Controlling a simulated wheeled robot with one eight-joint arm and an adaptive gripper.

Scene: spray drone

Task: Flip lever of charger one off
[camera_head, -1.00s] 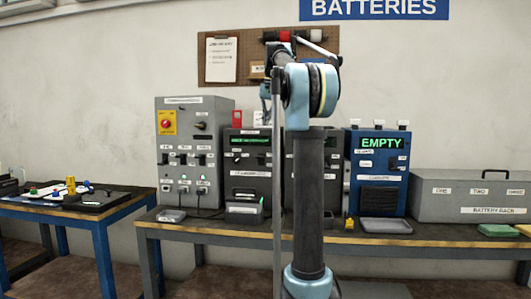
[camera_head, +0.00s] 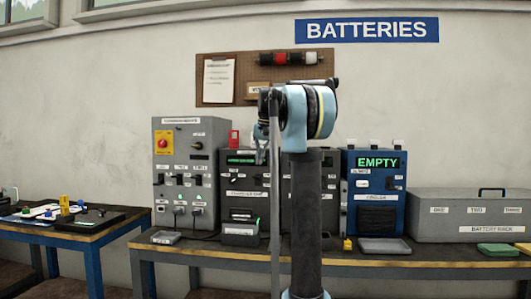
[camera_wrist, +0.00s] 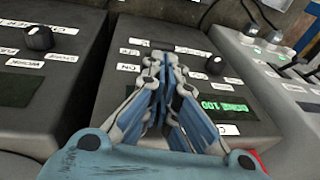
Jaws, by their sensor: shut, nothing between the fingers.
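Charger one (camera_head: 239,205) is a dark grey box with a green display, left of my arm column in the head view. In the wrist view its sloped panel (camera_wrist: 110,110) fills the middle, upside down, with a green-lit screen (camera_wrist: 222,106). A black lever or knob (camera_wrist: 213,64) sits on this panel beside small white labels, one reading ON. My gripper (camera_wrist: 162,62) is shut and empty over the panel, just left of that black part. Contact cannot be told. The fingers hide part of the panel. In the head view my arm hides the gripper's fingertips.
Another charger with a black knob (camera_wrist: 38,38) is at left in the wrist view. A grey switch cabinet (camera_head: 207,135) stands left of charger one. A blue cooler (camera_head: 374,165) and battery rack (camera_head: 460,208) stand right.

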